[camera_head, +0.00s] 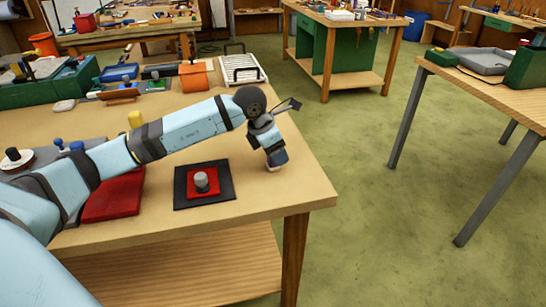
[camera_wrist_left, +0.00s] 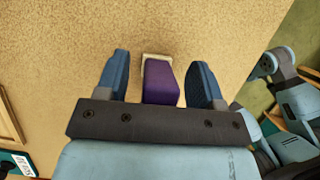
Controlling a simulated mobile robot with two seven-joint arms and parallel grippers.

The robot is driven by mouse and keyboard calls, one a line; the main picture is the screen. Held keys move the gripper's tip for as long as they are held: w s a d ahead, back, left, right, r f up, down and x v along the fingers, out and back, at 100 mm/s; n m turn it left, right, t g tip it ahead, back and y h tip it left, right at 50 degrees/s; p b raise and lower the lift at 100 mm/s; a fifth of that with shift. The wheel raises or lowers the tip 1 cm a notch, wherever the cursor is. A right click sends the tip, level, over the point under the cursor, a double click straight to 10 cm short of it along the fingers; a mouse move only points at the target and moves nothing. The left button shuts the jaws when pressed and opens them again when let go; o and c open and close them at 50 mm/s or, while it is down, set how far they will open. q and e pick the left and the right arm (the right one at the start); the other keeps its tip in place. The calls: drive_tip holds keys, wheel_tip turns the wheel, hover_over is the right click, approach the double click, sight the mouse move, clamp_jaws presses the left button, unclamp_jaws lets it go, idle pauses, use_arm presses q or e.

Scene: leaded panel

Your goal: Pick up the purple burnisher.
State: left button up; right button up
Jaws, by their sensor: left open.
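The purple burnisher (camera_wrist_left: 160,83) shows in the left wrist view as a purple block with a pale beige end, over the tan tabletop. My left gripper (camera_wrist_left: 161,62) has its two blue fingers open, one on each side of the burnisher. Gaps show between it and both fingers, so it is not gripped. In the head view my left gripper (camera_head: 276,157) points down, low over the right part of the workbench (camera_head: 275,195). There the gripper hides most or all of the burnisher. My right gripper is not in view.
A red block with a grey knob (camera_head: 201,182) sits on a black mat (camera_head: 222,197) left of my left gripper. The bench's right edge is close to the gripper.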

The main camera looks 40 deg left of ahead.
use_arm(q)
drive_tip(key=c, duration=1)
drive_tip(key=shift+o, duration=0.2)
drive_tip(key=shift+r, duration=0.15)
wheel_tip(320, 180, up, 20)
drive_tip(key=p, duration=0.1)
